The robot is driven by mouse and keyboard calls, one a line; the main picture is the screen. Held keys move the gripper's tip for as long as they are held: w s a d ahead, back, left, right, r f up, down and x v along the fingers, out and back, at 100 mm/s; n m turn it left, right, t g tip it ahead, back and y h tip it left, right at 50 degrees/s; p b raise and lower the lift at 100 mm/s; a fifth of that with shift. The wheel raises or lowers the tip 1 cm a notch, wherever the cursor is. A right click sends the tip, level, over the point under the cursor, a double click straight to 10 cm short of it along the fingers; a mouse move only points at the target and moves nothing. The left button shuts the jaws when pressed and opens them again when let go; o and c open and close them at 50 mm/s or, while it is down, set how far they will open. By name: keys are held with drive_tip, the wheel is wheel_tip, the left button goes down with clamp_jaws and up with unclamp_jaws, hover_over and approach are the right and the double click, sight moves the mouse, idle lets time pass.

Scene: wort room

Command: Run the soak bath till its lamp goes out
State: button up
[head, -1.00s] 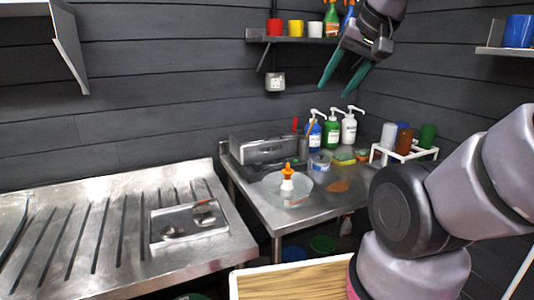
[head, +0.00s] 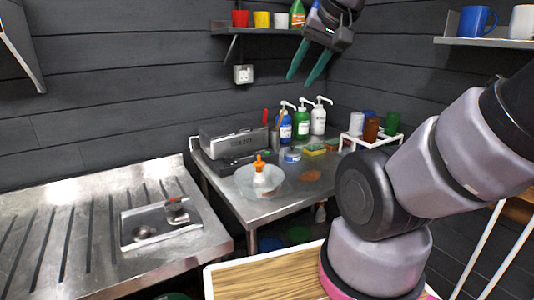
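A grey metal box (head: 233,143) with a dark label on its front stands at the back left of the steel table; it looks like the soak bath. A dark flat part (head: 235,163) lies along its front. I cannot make out a lamp or a switch on it at this size. My gripper (head: 297,82) hangs in the air at the top of the head view, up and to the right of the box, beside the wall shelf. Its two green fingers are apart, with nothing between them.
A clear bowl with an orange-topped bottle (head: 260,176) stands in front of the box. Pump bottles (head: 302,122), sponges (head: 314,149) and a white cup rack (head: 365,140) stand to the right. A draining sink (head: 150,225) is at left. A wall shelf (head: 270,30) holds cups.

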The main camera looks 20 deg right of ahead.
clamp_jaws()
idle(1.5)
